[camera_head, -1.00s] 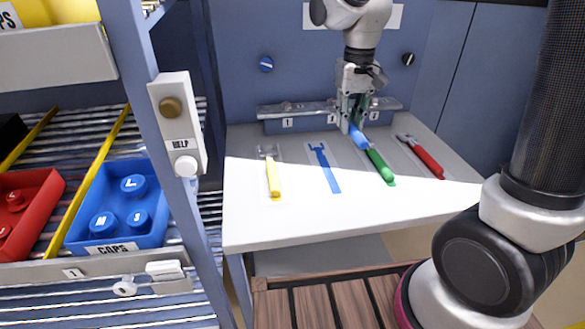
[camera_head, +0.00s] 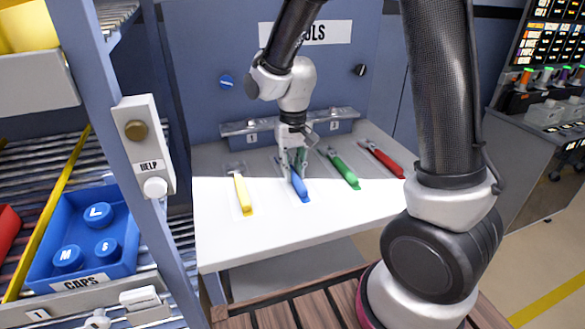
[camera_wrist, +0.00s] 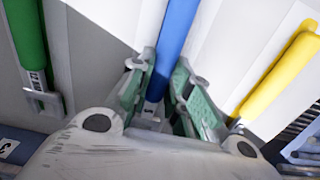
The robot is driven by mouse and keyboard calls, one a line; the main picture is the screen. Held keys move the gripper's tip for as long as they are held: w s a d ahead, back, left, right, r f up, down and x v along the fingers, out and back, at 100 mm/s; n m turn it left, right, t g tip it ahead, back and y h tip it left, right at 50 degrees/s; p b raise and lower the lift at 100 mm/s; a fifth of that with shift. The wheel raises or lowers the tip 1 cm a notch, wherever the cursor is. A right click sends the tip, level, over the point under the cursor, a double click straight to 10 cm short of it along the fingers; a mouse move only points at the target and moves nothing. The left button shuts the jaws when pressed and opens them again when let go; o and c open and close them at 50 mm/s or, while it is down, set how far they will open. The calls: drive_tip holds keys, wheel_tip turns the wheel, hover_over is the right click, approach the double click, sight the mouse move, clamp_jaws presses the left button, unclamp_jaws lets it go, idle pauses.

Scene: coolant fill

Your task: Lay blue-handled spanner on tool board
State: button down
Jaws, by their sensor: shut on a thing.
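The blue-handled spanner (camera_head: 300,187) is at the blue-marked place on the white tool board (camera_head: 330,225), between the yellow and green spanners. My gripper (camera_head: 292,165) points down over its far end and is shut on it. In the wrist view the blue handle (camera_wrist: 172,50) runs out between my green-padded fingers (camera_wrist: 165,90). The handle looks lined up with its place. I cannot tell whether it touches the board. The spanner's head is mostly hidden by my gripper.
A yellow-handled spanner (camera_head: 242,193) lies to the left. A green-handled spanner (camera_head: 344,170) and a red-handled spanner (camera_head: 381,158) lie to the right. A metal rail (camera_head: 240,127) with number labels runs behind. A post with a HELP box (camera_head: 145,150) stands at the left.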

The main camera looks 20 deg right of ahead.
sight(293, 170)
drive_tip(key=c, duration=1.3)
unclamp_jaws()
drive_tip(key=shift+f, duration=0.15)
wheel_tip(293, 170, up, 12)
drive_tip(key=f, duration=0.1)
drive_tip(key=s+d+r+t, duration=0.1)
drive_tip(key=s+d+r, duration=0.1)
drive_tip(key=s+d, duration=0.3)
drive_tip(key=s+d+r+t, duration=0.2)
drive_tip(key=s+d+r, duration=0.1)
drive_tip(key=s+d, duration=0.2)
drive_tip(key=s+d+r+t, duration=0.1)
drive_tip(key=s+d+r, duration=0.2)
drive_tip(key=s, duration=0.6)
drive_tip(key=shift+d, duration=0.95)
